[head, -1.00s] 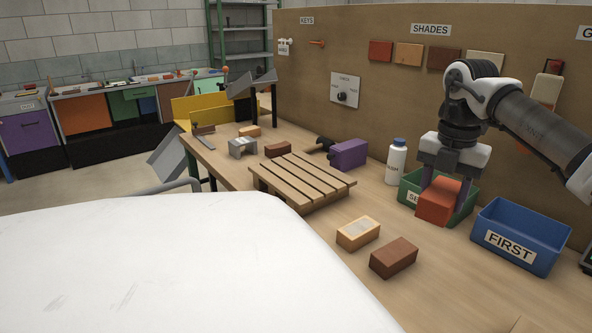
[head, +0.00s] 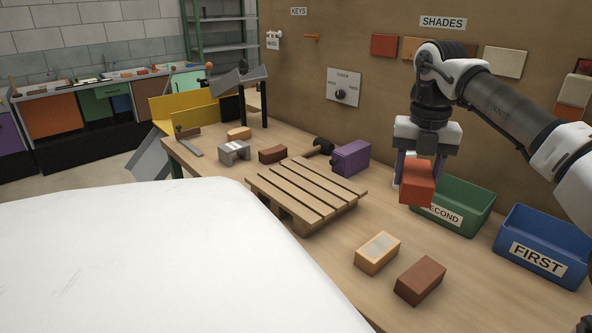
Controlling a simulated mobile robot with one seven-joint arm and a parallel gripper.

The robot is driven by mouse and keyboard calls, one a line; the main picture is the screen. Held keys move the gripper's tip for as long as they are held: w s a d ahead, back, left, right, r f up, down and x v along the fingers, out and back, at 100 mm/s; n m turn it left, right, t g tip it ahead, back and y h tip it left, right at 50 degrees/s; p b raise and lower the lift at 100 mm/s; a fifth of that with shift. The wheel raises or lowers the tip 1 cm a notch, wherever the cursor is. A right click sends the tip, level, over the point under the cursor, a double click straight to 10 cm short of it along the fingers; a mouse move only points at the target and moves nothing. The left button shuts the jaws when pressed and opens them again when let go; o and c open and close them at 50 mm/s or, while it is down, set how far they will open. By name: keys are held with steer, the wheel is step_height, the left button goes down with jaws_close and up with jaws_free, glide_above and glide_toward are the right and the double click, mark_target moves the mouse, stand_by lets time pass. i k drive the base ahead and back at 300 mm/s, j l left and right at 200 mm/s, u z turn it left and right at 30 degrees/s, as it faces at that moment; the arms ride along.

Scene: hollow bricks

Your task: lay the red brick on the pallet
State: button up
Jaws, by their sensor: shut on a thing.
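The red brick (head: 417,188) is orange-red and held in my gripper (head: 418,170). The gripper points down and is shut on the brick, in the air at the left end of the green SECOND bin (head: 466,202). The wooden slatted pallet (head: 308,193) lies on the workbench to the left of the gripper. Its top is bare. The brick is apart from the pallet.
A tan brick (head: 377,253) and a brown brick (head: 420,280) lie in front of the pallet. A purple object (head: 351,158) stands behind it. Another brown brick (head: 272,154) and a grey block (head: 235,151) lie beyond. The blue FIRST bin (head: 543,245) is at right.

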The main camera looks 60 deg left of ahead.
mark_target(290, 175)
steer(key=k+j, duration=0.1)
steer(key=j, duration=1.25)
steer(key=k+j, duration=0.15)
steer(key=j, duration=0.5)
